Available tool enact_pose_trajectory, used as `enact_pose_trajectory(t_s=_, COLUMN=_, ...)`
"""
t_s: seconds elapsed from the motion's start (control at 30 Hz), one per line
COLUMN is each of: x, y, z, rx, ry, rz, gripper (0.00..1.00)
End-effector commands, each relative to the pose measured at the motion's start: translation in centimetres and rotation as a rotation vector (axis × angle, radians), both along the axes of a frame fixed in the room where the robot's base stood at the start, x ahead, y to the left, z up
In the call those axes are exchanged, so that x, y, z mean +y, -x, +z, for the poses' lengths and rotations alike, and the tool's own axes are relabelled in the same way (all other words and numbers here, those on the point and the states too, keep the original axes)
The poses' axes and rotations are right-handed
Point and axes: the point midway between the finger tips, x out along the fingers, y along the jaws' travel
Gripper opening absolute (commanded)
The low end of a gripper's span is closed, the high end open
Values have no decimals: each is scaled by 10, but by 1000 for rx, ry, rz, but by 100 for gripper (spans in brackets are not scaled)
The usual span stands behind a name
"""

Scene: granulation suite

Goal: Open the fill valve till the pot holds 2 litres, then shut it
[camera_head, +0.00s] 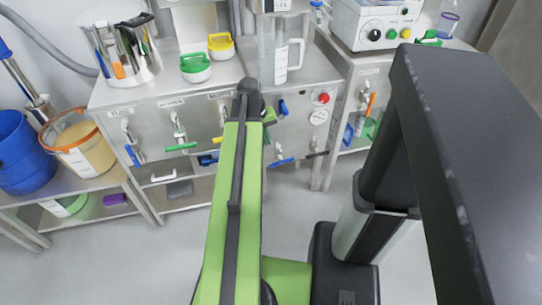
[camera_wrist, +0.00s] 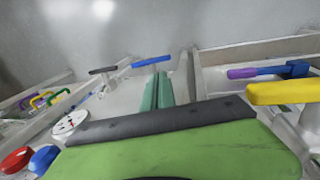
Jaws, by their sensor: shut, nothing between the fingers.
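Several lever valves line the steel bench front in the head view: a green lever (camera_head: 180,147), a blue lever (camera_head: 282,161) and a black lever (camera_head: 317,155) among them. Their labels are too small to read, so I cannot tell which is the fill valve. A clear jug (camera_head: 281,58) with a handle stands on the bench above; its level is unreadable, and I cannot tell if it is the pot. In the wrist view my gripper (camera_wrist: 158,88) is shut and empty, with the blue lever (camera_wrist: 151,61) just beyond its tips. My arm hides most of the gripper in the head view.
A yellow lever (camera_wrist: 285,92) stands to the right of my gripper, and a white dial (camera_wrist: 70,122) to the left. Blue bucket (camera_head: 22,152) and a tan-filled tub (camera_head: 82,145) stand on a low left shelf. The floor (camera_head: 170,240) before the bench is clear.

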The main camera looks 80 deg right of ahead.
Motion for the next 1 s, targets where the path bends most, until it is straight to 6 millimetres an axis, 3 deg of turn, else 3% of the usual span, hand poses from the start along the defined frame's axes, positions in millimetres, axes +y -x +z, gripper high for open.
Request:
enact_pose_trajectory(t_s=0.63, x=-10, y=20, z=-123, rx=0, ry=0, rz=5, gripper=0)
enact_pose_trajectory(t_s=0.8, x=-12, y=23, z=-136, rx=0, ry=0, rz=6, gripper=0)
enact_pose_trajectory(t_s=1.0, x=-12, y=24, z=-133, rx=0, ry=0, rz=6, gripper=0)
